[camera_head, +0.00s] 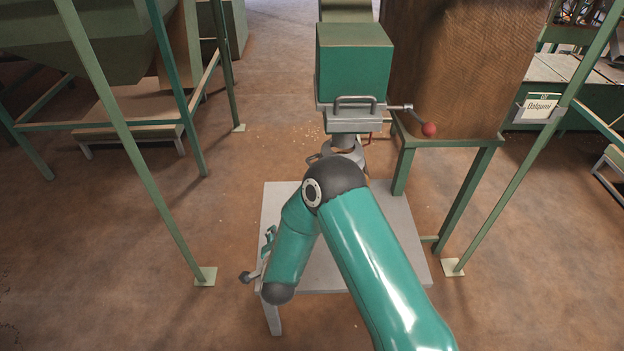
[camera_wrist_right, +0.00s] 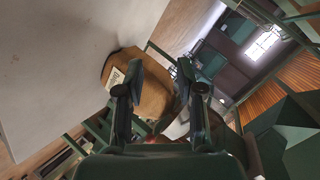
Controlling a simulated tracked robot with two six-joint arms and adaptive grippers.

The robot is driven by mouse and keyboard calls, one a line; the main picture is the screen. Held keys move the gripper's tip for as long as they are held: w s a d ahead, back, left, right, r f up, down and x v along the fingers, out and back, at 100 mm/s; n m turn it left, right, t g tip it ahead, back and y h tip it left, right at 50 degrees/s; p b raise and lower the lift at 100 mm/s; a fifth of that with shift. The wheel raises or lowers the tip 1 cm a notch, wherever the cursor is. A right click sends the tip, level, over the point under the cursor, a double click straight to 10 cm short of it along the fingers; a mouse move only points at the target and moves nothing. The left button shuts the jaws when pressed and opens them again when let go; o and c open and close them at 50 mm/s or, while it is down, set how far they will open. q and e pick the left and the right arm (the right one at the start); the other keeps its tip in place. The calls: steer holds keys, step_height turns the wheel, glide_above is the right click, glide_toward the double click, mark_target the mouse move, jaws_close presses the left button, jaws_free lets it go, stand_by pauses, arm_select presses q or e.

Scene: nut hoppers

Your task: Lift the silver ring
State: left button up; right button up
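A silver ring-like collar (camera_head: 346,154) shows at the outlet under the green box (camera_head: 354,60); I cannot be sure it is the silver ring. My right arm's dark elbow hides its lower part. In the head view the right arm bends down to the left, and its gripper is mostly hidden behind the forearm. In the right wrist view my right gripper (camera_wrist_right: 160,75) is open, fingers apart with nothing seen gripped. A brown sack-like thing with a white label (camera_wrist_right: 150,85) shows beyond the fingers; its distance is unclear. My left gripper is not in view.
A pale low table (camera_head: 398,252) stands under the right arm. A lever with a red ball (camera_head: 429,130) sticks out right of the outlet. Green posts stand left (camera_head: 130,130) and right (camera_head: 520,172). Open floor lies at left.

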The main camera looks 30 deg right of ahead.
steer(key=w+d+r+m+h+b, duration=0.25)
steer(key=d+r+m+h, duration=0.35)
steer(key=r+m+h, duration=0.4)
steer(key=shift+m+y, duration=0.3)
steer(key=shift+m, duration=0.3)
steer(key=x, duration=0.5)
steer(key=f+x, duration=0.1)
steer(key=x, duration=0.4)
steer(key=f+x, duration=0.1)
steer(key=x, duration=0.4)
steer(key=shift+s+d, duration=0.2)
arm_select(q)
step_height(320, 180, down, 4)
arm_select(e)
jaws_close()
